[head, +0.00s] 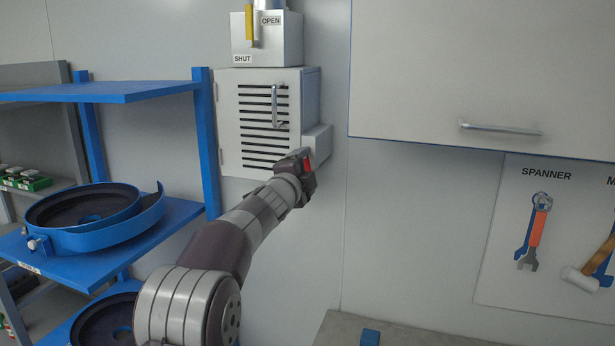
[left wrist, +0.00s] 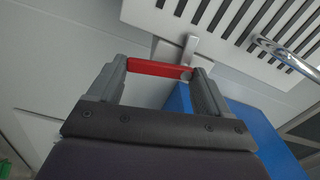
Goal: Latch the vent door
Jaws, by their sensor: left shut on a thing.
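The vent door (head: 245,95) is a pale panel with dark slots and a metal bar handle (head: 275,105). It looks closed on its wall box; any small gap is hard to see. My left gripper (head: 306,163) is at the lower right corner of the door, shut on a red latch handle (head: 308,164). In the left wrist view the red latch handle (left wrist: 158,69) spans between the two fingers. A grey latch piece (left wrist: 189,50) at its right end reaches the edge of the slotted door (left wrist: 225,20). My right gripper is not in view.
A box with OPEN and SHUT labels and a yellow lever (head: 249,22) is above the vent. A blue shelf rack (head: 110,92) with round blue pans stands left. A wall cabinet (head: 480,70) and tool board (head: 500,250) are right. A grey bench top (head: 400,338) is below.

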